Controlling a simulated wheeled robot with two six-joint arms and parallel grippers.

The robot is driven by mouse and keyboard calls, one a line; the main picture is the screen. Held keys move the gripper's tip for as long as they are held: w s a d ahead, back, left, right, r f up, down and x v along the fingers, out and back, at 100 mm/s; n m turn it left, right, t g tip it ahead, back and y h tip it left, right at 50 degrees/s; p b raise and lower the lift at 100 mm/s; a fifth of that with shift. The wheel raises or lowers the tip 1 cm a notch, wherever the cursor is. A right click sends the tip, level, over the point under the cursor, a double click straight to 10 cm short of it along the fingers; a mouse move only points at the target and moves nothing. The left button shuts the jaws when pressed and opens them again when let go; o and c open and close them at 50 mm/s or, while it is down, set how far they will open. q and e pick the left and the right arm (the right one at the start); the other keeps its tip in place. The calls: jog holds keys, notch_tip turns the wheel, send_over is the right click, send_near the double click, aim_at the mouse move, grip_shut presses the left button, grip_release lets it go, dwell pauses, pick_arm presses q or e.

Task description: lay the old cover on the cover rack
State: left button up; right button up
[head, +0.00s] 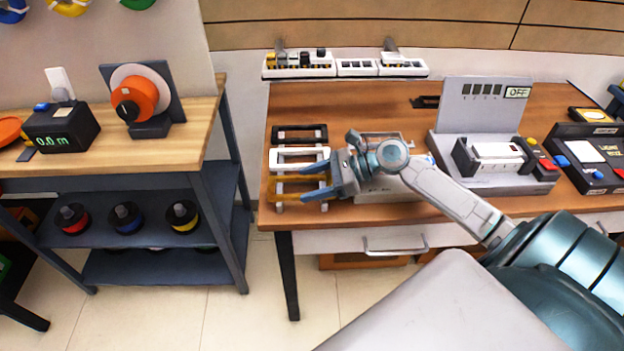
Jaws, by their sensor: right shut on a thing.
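The cover rack (279,206) stands at the left end of the wooden desk; its pale rails show at the front edge. An amber, yellowed frame, which looks like the old cover (288,189), is at the front of the rack, over its rails. My right gripper (316,182) is shut on the right side of this cover, with its blue fingers reaching in from the right. I cannot tell whether the cover rests fully on the rails. A white cover (288,157) and a black cover (290,134) lie behind it on the rack. My left gripper is out of view.
A pale box (385,189) sits right of the rack, partly hidden by my right arm. A grey test stand (478,110) with an OFF display and a black light box (590,170) stand further right. A workbench (185,145) stands left.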

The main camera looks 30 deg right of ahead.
jog(key=shift+f, duration=0.15)
jog(key=o, duration=1)
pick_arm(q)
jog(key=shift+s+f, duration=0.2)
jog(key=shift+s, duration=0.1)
